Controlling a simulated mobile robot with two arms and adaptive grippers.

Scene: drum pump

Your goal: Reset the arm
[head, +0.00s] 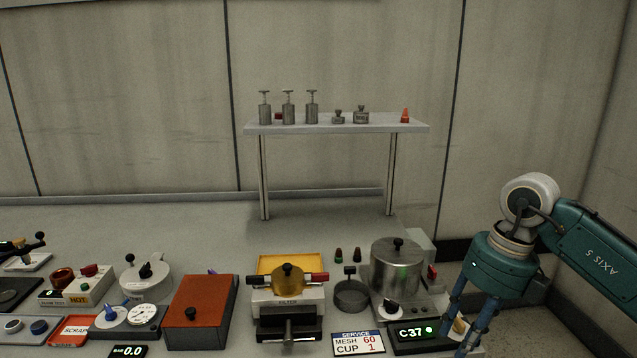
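My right arm comes in from the right edge, teal with a white joint. The fingertips are near the lower picture edge. My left gripper is not in view.
A steel pot (397,268) stands left of my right gripper. A filter press (287,300), an orange-red box (200,308), a scrap tray (70,330) and several instruments crowd the bench front. A raised shelf (340,126) holds weights. The bench behind is clear.

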